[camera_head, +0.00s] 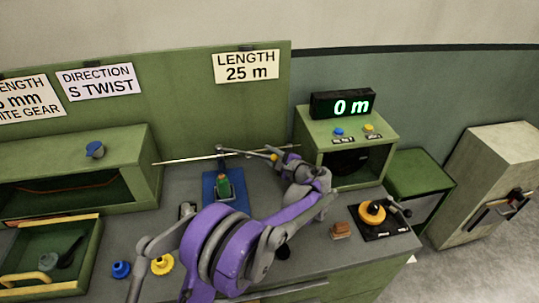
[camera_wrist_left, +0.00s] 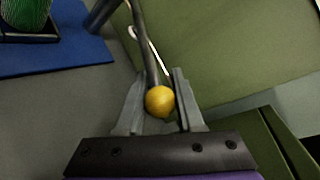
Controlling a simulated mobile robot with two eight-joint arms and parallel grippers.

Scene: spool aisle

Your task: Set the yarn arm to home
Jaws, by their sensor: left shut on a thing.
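The yarn arm (camera_head: 243,152) is a thin dark rod with a yellow ball knob at its near end. It extends left from the knob, above the far side of a blue plate (camera_head: 209,192) that carries a green spool (camera_head: 223,184). My left gripper (camera_head: 277,158) is shut on the knob end of the yarn arm. In the left wrist view the yellow knob (camera_wrist_left: 160,101) sits between the two fingers, with the rod running up and away from it. No home mark can be made out. The right gripper is not in view.
A green box with a "0 m" display (camera_head: 342,105) stands right of the gripper. A pale thin rod (camera_head: 185,160) runs along the back. An orange knob (camera_head: 372,213) on a dark plate is at the right. An open drawer (camera_head: 83,257) is at lower left. A "25 m" sign (camera_head: 246,67) hangs behind.

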